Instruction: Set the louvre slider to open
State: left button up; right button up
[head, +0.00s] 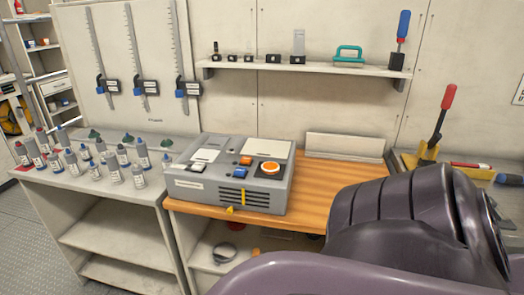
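A grey control box (226,170) sits on the wooden worktop (322,184) in the middle of the head view. Its front face has a dark slatted louvre (231,194) with a narrow upright yellow piece (243,197) at its right part, which looks like the slider. A small yellow pointed piece (230,210) sticks out below the louvre at the box's lower edge. Any open or shut marking is too small to read. Neither gripper is in view; only a dark purple link of my arm fills the lower right.
The box top has an orange round knob (269,168), an orange button (245,160), a blue switch (240,173) and a white switch (197,168). Several small bottles (114,172) stand on the left bench. Tools line the shelf (306,67). Worktop right of the box is clear.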

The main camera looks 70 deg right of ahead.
aim_at(230, 211)
jog(key=z, duration=1.9)
